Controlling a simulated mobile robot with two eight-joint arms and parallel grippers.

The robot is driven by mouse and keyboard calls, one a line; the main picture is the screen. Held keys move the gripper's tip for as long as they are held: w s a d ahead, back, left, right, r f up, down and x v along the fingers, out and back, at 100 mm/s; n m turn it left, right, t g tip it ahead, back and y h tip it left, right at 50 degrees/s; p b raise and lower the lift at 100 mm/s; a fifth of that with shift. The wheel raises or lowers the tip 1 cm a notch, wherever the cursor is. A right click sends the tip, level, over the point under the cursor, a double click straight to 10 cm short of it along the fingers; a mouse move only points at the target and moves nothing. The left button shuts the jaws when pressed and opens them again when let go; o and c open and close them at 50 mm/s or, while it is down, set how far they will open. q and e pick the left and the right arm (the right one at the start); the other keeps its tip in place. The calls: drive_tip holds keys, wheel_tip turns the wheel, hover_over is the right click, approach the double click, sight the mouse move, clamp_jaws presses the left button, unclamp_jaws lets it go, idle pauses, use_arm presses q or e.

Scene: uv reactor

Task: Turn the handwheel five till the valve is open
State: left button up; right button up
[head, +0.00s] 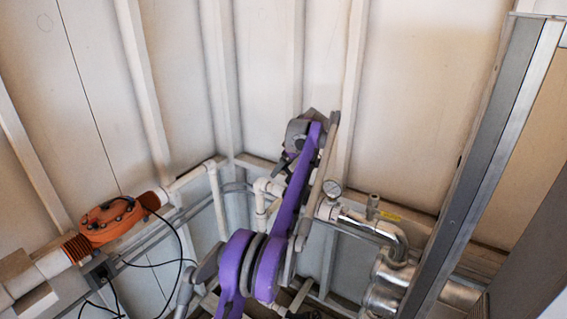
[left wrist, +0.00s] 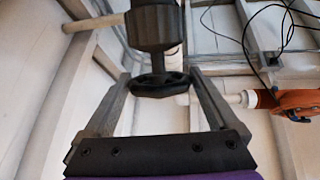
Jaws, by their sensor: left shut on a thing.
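The handwheel (left wrist: 160,83) is black with a lobed rim and shows in the left wrist view, below a thick dark valve body (left wrist: 153,27). My left gripper (left wrist: 160,80) has its two grey fingers on either side of the wheel's rim and is shut on it. In the head view my purple left arm rises through the middle and hides the wheel and the fingertips, so I cannot make them out there. The wheel's turn angle and how far the valve is open cannot be told. My right gripper is in neither view.
An orange housing (head: 108,220) sits on white pipe at the left, with loose black cables (head: 160,262) below it. A grey metal post (head: 480,165) crosses at the right.

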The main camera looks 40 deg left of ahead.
use_arm(q)
drive_tip(key=shift+d+f+g, duration=0.1)
drive_tip(key=shift+g, duration=0.2)
drive_tip(key=o, duration=1)
